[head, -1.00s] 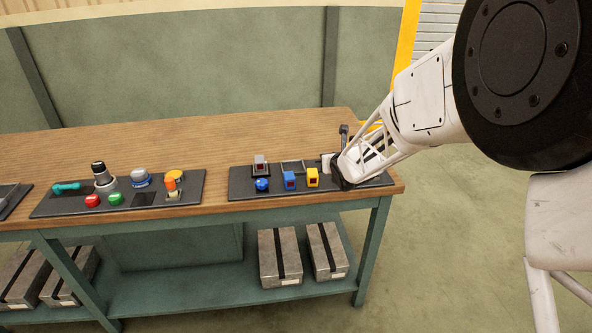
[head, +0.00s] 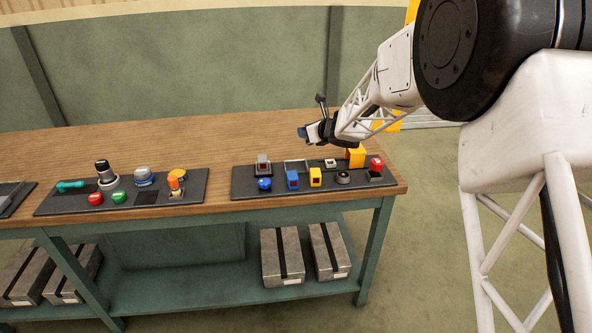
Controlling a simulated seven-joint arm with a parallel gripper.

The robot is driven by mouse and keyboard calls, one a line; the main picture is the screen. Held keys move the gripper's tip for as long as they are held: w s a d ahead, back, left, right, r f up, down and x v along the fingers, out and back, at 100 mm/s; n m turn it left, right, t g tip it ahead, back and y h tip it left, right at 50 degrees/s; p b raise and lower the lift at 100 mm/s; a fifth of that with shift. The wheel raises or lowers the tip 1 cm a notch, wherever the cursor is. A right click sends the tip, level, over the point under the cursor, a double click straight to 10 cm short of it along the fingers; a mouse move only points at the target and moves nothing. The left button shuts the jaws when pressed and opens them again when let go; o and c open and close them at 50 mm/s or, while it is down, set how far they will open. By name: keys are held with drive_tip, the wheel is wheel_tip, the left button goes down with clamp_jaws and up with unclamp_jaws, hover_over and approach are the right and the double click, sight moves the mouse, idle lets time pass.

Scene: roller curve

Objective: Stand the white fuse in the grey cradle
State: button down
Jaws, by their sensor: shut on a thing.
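My gripper (head: 313,132) is raised above the back of the right dark panel, pointing left. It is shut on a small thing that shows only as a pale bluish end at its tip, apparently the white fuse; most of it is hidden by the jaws. A low white square piece with a dark centre (head: 330,163) sits on the panel below and to the right of the gripper. A grey frame-like holder (head: 295,166), possibly the grey cradle, stands on the panel below the gripper; it is too small to be sure.
The wooden tabletop (head: 230,140) behind is clear.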

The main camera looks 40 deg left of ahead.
drive_tip(key=shift+s+a+f+n+g+h, duration=0.2)
drive_tip(key=shift+a+f+n+g, duration=0.15)
drive_tip(key=shift+a+n+g, duration=0.7)
drive_tip(key=shift+s+a+f+n+g+h, duration=0.1)
drive_tip(key=shift+s+a+f+n+g, duration=0.2)
drive_tip(key=shift+a+n+g, duration=0.75)
drive_tip(key=shift+s+a+f+n+g+h, duration=0.15)
drive_tip(key=shift+a+f+n+g, duration=0.35)
drive_tip(key=shift+n+g, duration=0.95)
drive_tip(key=shift+r+g, duration=0.1)
drive_tip(key=shift+g, duration=0.15)
drive_tip(key=shift+m, duration=0.25)
hover_over(292, 168)
drive_tip(key=shift+f, duration=3.15)
drive_tip(key=shift+f, duration=1.9)
drive_tip(key=shift+f, duration=0.15)
